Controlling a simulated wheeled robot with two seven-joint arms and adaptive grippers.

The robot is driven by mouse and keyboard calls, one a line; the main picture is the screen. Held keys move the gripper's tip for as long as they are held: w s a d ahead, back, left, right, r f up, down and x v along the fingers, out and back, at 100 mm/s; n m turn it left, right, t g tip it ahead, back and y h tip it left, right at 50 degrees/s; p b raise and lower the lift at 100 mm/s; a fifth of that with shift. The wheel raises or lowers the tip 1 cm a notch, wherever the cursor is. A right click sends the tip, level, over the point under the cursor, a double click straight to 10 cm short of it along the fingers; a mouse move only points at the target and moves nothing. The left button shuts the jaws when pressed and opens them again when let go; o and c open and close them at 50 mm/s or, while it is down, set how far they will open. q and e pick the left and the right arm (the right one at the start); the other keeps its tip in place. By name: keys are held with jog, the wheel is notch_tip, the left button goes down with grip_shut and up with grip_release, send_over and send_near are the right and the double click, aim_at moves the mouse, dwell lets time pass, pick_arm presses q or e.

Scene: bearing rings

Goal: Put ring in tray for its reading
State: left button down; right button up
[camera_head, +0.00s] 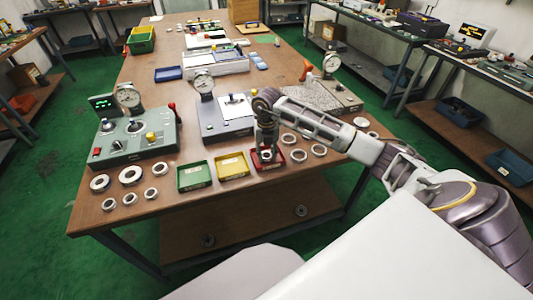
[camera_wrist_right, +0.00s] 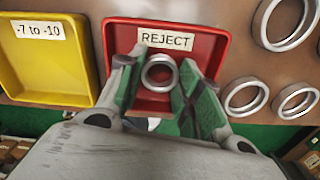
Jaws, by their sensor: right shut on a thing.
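My right gripper (camera_head: 266,152) is over the red tray (camera_head: 280,160). In the right wrist view its two fingers stand either side of a metal ring (camera_wrist_right: 160,89), shut on it. The ring shows inside the outline of the red tray (camera_wrist_right: 207,48), which is labelled REJECT. I cannot tell whether the ring touches the tray floor. Left of it stands the yellow tray (camera_head: 231,167), labelled "-7 to -10" in the right wrist view (camera_wrist_right: 45,75). The green tray (camera_head: 194,177) is further left. My left gripper is not in view.
Several loose rings lie right of the red tray, one of them close by (camera_head: 298,156), and several more at the table's left front (camera_head: 100,182). A green gauge station (camera_head: 135,145) with a dial and lit display stands behind. Another dial gauge (camera_head: 203,83) stands mid-table.

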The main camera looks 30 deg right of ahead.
jog(key=shift+f, duration=0.25)
jog(key=o, duration=1)
jog(key=shift+r, duration=0.15)
jog(key=shift+r, duration=6)
